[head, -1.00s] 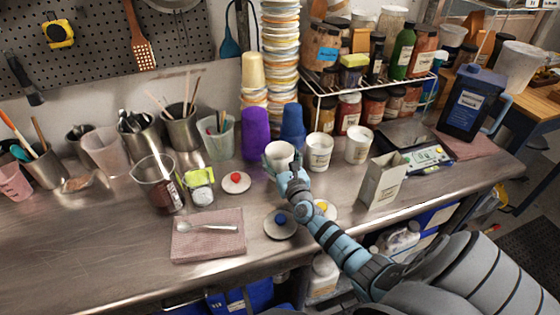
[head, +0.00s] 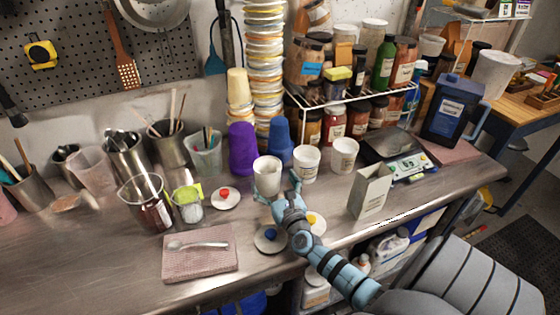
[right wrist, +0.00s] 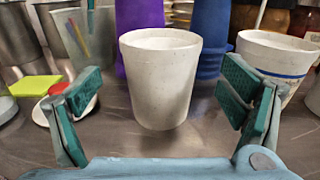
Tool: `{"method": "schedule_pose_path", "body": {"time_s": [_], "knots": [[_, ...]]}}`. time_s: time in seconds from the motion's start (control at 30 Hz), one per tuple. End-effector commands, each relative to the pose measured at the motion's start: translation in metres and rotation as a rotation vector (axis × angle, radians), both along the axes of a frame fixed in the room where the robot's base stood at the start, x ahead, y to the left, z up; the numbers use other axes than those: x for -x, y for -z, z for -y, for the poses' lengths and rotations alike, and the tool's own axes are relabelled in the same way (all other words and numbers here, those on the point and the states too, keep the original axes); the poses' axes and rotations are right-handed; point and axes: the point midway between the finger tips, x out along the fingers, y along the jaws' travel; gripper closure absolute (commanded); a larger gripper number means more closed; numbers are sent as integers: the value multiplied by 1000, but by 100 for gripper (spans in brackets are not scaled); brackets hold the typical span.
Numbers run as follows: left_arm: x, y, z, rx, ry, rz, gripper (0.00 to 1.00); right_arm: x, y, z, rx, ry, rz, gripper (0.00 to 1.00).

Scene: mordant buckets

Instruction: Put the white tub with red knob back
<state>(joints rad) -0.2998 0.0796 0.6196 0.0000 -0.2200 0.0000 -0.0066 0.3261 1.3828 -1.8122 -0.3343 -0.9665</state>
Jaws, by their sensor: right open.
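A plain white tub (head: 267,177) without a lid stands upright on the steel counter, in front of the purple cups. It also shows in the right wrist view (right wrist: 160,80). My right gripper (head: 278,190) is open, its two fingers apart on the near side of this tub. In the right wrist view the green finger pads (right wrist: 160,105) stand left and right of the tub with gaps on both sides. A white lid with a red knob (head: 225,198) lies on the counter to the left of the tub. My left gripper is not in view.
Two more white tubs (head: 306,164) (head: 344,156) stand to the right. Lids with a blue knob (head: 270,239) and a yellow knob (head: 314,222) lie near my right arm. Purple cups (head: 242,150) and blue cups (head: 280,140) stand close behind.

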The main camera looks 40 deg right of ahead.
Motion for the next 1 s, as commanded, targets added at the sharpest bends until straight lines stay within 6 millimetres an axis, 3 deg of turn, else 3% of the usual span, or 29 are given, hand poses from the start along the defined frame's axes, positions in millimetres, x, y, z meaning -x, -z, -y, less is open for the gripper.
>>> {"method": "schedule_pose_path", "body": {"time_s": [0.1, 0.3, 1.0], "knots": [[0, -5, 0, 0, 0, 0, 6, 30, -1, -11, -1, -1, -2, 10], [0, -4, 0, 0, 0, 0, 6, 59, 0, -21, 0, 0, 0, 10], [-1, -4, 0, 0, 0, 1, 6, 62, 0, -22, 1, 0, 0, 10]]}}
